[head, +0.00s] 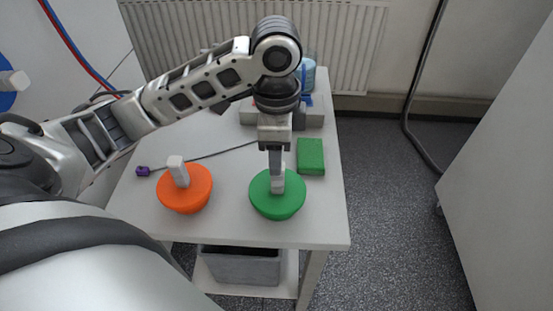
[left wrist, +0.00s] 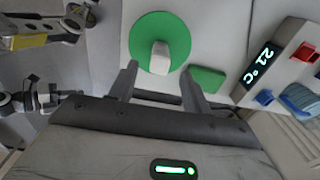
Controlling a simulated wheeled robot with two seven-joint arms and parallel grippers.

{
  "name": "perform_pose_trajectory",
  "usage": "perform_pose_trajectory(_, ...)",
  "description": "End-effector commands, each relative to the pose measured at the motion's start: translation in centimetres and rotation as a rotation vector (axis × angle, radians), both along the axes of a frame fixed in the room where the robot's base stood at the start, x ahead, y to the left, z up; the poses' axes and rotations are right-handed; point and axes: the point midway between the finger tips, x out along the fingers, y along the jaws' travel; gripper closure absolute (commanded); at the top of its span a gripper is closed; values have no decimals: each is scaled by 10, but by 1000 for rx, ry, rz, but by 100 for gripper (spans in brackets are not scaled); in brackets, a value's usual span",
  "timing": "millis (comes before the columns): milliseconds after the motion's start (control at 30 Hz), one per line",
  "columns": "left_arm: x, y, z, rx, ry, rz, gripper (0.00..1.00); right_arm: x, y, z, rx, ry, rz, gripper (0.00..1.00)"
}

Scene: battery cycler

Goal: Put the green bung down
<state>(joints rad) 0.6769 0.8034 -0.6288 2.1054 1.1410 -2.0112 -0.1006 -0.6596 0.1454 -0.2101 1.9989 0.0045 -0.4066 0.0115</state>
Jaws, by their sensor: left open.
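The green bung (head: 277,204) is a round green disc with a white upright handle, and it rests on the white table near its front edge. It also shows in the left wrist view (left wrist: 143,47), with its white handle toward me. My left gripper (head: 276,183) is directly above the bung, pointing down at the handle. In the left wrist view the fingers of my left gripper (left wrist: 163,76) are apart, with the handle between or just beyond their tips; I cannot tell which. My right gripper is not clearly seen in the head view.
An orange bung (head: 186,190) with a white handle stands to the left on the white table (head: 225,230). A green block (head: 311,156) lies behind right. A device with a "21 °C" display (left wrist: 262,62) stands at the back. A grey bin (head: 240,265) sits below.

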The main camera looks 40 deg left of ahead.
Motion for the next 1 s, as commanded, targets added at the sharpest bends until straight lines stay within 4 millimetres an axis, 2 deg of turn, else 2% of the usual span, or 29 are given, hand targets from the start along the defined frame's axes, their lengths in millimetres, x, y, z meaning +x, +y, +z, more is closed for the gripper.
perform_pose_trajectory(33,1,1,17,2,-6,0,51,-1,-1,6,-3,0,-2,73)
perform_pose_trajectory(100,1,1,31,2,-6,0,51,-2,-3,6,-6,5,-5,73)
perform_pose_trajectory(300,0,0,55,1,-1,0,51,-3,-7,6,-12,14,-16,73)
perform_pose_trajectory(467,0,0,61,0,1,0,51,-1,-7,7,-10,9,-19,73)
perform_pose_trajectory(1000,0,0,60,0,1,0,51,0,-5,7,-7,9,-15,73)
